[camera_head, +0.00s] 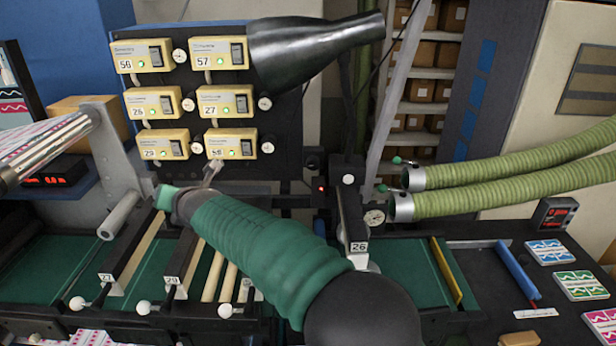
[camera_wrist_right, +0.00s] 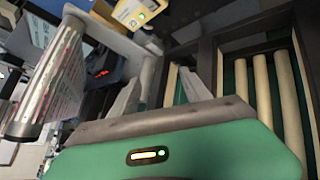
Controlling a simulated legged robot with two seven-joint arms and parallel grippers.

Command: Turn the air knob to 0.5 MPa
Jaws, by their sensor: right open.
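A round white-faced gauge (camera_head: 375,217), its reading too small to make out, sits right of centre in the head view, beside the ends of two green hoses. Small green-tipped levers (camera_head: 397,160) stick out near the hose ends. I cannot tell which part is the air knob. My right gripper (camera_head: 211,174) is at the lower edge of the control panel, left of the gauge and well apart from it. In the right wrist view its two fingers (camera_wrist_right: 163,88) are spread, with nothing between them. My left gripper is not in view.
The black panel (camera_head: 288,150) carries several yellow numbered boxes with small white dials. Green hoses (camera_head: 500,170) run off to the right. A metal roller (camera_head: 45,150) is at left.

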